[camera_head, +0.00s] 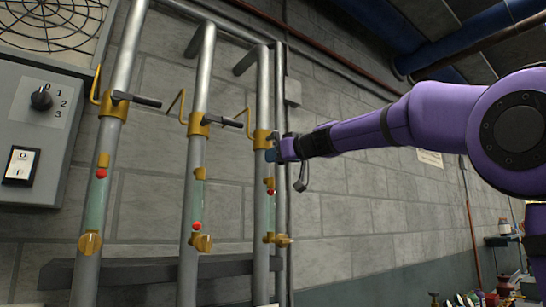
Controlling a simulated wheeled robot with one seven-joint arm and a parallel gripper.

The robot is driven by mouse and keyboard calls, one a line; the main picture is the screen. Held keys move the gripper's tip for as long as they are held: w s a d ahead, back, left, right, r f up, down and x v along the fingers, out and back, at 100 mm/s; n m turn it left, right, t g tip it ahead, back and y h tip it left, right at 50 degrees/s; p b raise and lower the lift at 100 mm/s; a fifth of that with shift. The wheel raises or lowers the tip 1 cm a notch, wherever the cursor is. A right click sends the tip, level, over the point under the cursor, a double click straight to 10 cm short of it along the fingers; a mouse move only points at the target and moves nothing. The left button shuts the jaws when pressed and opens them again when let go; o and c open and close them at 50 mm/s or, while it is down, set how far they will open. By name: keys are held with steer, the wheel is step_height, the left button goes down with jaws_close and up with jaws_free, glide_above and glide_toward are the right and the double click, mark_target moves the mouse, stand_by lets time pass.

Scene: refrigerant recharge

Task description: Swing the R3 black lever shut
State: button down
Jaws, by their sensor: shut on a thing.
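Three grey upright pipes each carry a brass valve. I take the rightmost, with its brass valve (262,138), as R3; no label is readable. My gripper (277,150), at the end of the purple arm, is right at this valve. It is shut on the valve's black lever, which is mostly hidden behind the jaws, so its exact angle cannot be told. The black levers on the left valve (135,99) and middle valve (222,121) stick out sideways to the right.
Yellow bent handles rise beside the valves. Sight tubes with red balls and brass lower fittings (201,243) sit below. A grey control box (38,130) with a dial and switch is at the left. A dark horizontal beam (150,270) crosses behind the pipes. The block wall right of them is clear.

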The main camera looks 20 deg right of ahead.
steer(key=w+d+r+n+h, duration=0.1)
steer(key=d+r+n+h, duration=0.2)
steer(key=n, duration=1.1)
steer(key=shift+w+d+r+h, duration=0.3)
steer(key=shift+d+r+h, duration=0.1)
steer(key=shift+d+r, duration=0.7)
steer(key=shift+a+r, duration=0.1)
steer(key=shift+r, duration=0.05)
steer(key=c, duration=1)
jaws_free()
steer(key=shift+c, duration=0.2)
steer(key=v, duration=1)
steer(key=shift+s+r, duration=0.25)
steer(key=shift+s, duration=0.1)
